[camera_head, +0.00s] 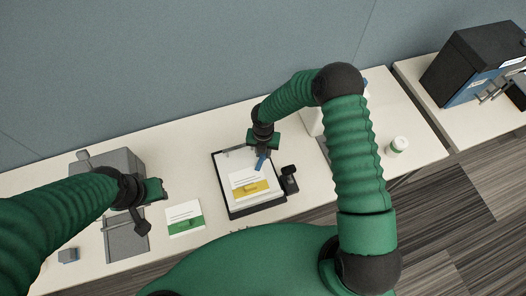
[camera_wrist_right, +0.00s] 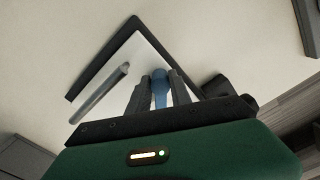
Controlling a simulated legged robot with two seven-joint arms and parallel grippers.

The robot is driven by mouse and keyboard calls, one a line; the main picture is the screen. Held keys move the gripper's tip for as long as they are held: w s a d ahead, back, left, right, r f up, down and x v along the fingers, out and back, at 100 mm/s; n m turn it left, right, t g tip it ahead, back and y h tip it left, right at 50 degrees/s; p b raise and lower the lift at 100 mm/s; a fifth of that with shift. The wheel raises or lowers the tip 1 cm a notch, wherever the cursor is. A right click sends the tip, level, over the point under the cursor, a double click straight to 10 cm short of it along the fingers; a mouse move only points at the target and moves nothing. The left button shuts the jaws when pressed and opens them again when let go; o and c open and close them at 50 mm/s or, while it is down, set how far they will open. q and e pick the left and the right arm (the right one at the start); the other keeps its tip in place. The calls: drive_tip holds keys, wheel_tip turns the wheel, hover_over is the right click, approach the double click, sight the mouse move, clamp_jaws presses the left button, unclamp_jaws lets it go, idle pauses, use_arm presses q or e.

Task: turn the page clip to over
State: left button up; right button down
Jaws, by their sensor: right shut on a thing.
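A black-edged tray or board (camera_head: 226,196) lies on the table with white paper and a card with a yellow band (camera_head: 252,188) on it. A small blue piece (camera_head: 261,163), which looks like the page clip, is at the board's upper part. My right gripper (camera_head: 263,150) is above it; in the right wrist view my right gripper (camera_wrist_right: 161,90) is shut on the blue piece (camera_wrist_right: 160,92). The fingers hide part of it. My left gripper (camera_head: 154,190) is at the left near a grey machine; its jaws are not clear.
The grey machine (camera_head: 118,165) stands left, with a green-banded card (camera_head: 184,219) beside it. A small black device (camera_head: 289,181) is at the board's right edge. A white cup (camera_head: 397,146) stands right. A grey rod (camera_wrist_right: 103,90) lies over the board in the wrist view.

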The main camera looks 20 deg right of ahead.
idle(0.4)
drive_tip(key=c, duration=1.2)
unclamp_jaws()
drive_tip(key=shift+o, duration=0.2)
wheel_tip(320, 180, up, 17)
drive_tip(key=b, duration=0.1)
drive_tip(key=shift+f, duration=0.15)
